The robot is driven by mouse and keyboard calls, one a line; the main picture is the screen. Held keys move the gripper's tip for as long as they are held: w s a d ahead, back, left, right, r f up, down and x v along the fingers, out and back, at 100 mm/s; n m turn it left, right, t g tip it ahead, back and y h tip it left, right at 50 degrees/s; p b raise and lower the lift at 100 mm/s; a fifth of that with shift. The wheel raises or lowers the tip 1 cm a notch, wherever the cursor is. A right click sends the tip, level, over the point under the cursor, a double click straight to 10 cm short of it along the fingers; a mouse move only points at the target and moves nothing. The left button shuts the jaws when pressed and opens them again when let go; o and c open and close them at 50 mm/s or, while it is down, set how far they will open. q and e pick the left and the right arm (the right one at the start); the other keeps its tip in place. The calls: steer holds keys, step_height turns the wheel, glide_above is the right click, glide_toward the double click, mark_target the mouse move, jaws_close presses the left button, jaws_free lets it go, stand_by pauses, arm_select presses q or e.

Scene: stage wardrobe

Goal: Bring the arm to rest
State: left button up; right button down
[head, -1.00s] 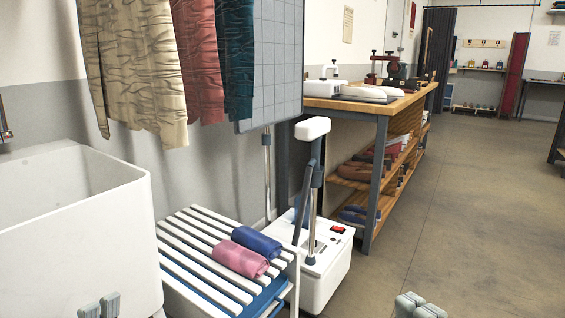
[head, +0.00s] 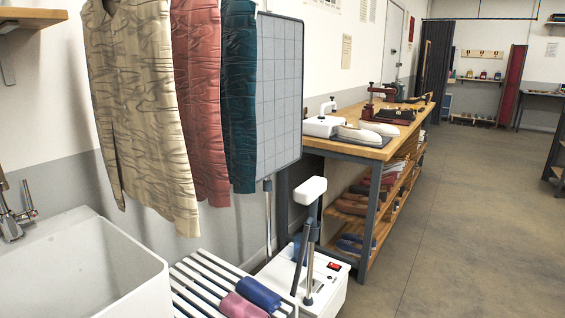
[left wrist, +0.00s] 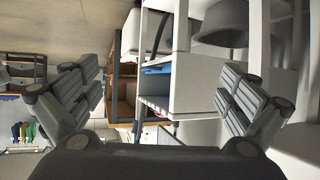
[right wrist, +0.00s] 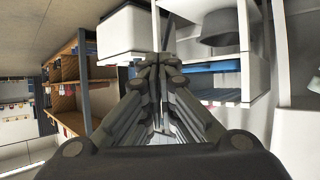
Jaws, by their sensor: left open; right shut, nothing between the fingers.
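My left gripper (left wrist: 162,80) shows in the left wrist view with its two fingers spread wide and nothing between them. My right gripper (right wrist: 160,65) shows in the right wrist view with its fingers together and nothing held. Neither gripper is visible in the head view. Both wrist views look sideways past white furniture, and neither gripper appears to touch anything.
A white sink (head: 140,258) and slatted rack (head: 190,290) with a pink roll (head: 240,305) and blue roll (head: 256,292) are close in front. A white machine (head: 325,285) and workbench (head: 375,153) stand beyond. Garments (head: 140,110) hang above. Floor (head: 450,240) at right is clear.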

arm_select(q)
steer(key=s+a+f+g+y+p, duration=0.1)
steer(key=s+a+f+g+p, duration=0.2)
steer(key=s, duration=0.7)
steer(key=s+a+f+g+y+p, duration=0.1)
steer(key=s+a+f+g+p, duration=0.2)
steer(key=s, duration=0.8)
steer(key=s+a+f+g+y+p, duration=0.1)
steer(key=s+a+f+g+p, duration=0.2)
steer(key=s, duration=0.8)
steer(key=shift+s+a+n+g+p, duration=0.15)
steer(key=shift+s+n+g+p, duration=0.15)
steer(key=shift+g+p, duration=0.85)
arm_select(e)
steer(key=s+d+f+g+h, duration=0.1)
steer(key=s+d+f+g, duration=0.2)
steer(key=s, duration=0.7)
steer(key=s+d+f+g+h, duration=0.1)
steer(key=s+d+f+g, duration=0.2)
steer(key=s, duration=0.8)
steer(key=s+d+f+g+h, duration=0.1)
steer(key=s+d+f+g, duration=0.2)
steer(key=s, duration=0.8)
steer(key=shift+s+d+m+g, duration=0.15)
steer(key=shift+s+m+g, duration=0.15)
steer(key=shift+g, duration=0.8)
